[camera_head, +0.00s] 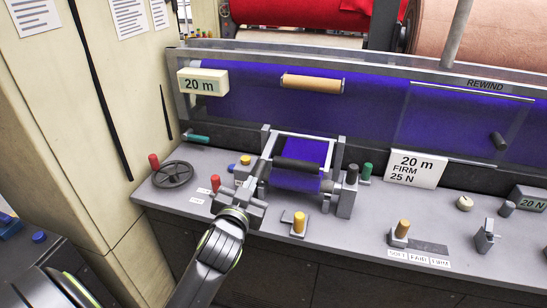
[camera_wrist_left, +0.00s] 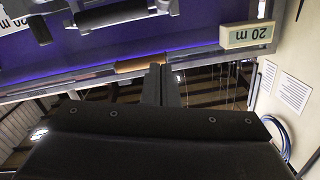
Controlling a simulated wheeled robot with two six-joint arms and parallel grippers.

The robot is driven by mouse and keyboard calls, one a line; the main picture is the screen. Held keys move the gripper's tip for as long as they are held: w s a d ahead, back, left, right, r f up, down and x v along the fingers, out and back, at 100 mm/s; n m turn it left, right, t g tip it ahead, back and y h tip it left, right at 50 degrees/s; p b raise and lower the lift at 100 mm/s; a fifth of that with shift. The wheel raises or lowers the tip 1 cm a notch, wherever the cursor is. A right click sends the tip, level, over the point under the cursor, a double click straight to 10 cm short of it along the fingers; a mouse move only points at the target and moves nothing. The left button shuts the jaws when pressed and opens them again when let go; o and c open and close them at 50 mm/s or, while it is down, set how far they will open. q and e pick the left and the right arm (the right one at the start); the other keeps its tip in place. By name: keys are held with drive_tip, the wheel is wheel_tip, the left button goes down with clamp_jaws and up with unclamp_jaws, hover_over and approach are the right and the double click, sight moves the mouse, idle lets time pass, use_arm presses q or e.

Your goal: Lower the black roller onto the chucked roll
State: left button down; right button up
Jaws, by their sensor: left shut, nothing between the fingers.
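The black roller (camera_head: 298,164) lies across the purple felt, held between the light grey arms of a small frame (camera_head: 269,143). Purple felt of the chucked roll (camera_head: 294,181) shows just below it; I cannot tell whether the two touch. A black roller also shows upside down at the top of the left wrist view (camera_wrist_left: 110,15). My left gripper (camera_head: 257,176) is at the left side of this frame, close to its left arm. Its fingers (camera_wrist_left: 160,85) are together with nothing between them. My right gripper is not in view.
A red-knobbed handwheel (camera_head: 173,174) stands left on the grey bench. A white "20 m FIRM 25 N" card (camera_head: 415,167) stands right. The front bench between the yellow knobs is fairly clear.

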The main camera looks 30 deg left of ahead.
use_arm(q)
drive_tip(key=p, duration=0.2)
hover_over(258, 173)
drive_tip(key=s+d, duration=0.2)
drive_tip(key=f, duration=0.3)
drive_tip(key=shift+w+a+f, duration=0.2)
drive_tip(key=shift+w+a, duration=0.1)
drive_tip(key=shift+a, duration=0.1)
drive_tip(key=shift+a+f+p, duration=0.15)
drive_tip(key=shift+f+p, duration=0.15)
drive_tip(key=shift+f, duration=0.25)
drive_tip(key=shift+f, duration=0.1)
wheel_tip(258, 173, down, 3)
drive_tip(key=b, duration=0.3)
drive_tip(key=shift+w, duration=0.1)
drive_tip(key=shift+r, duration=0.3)
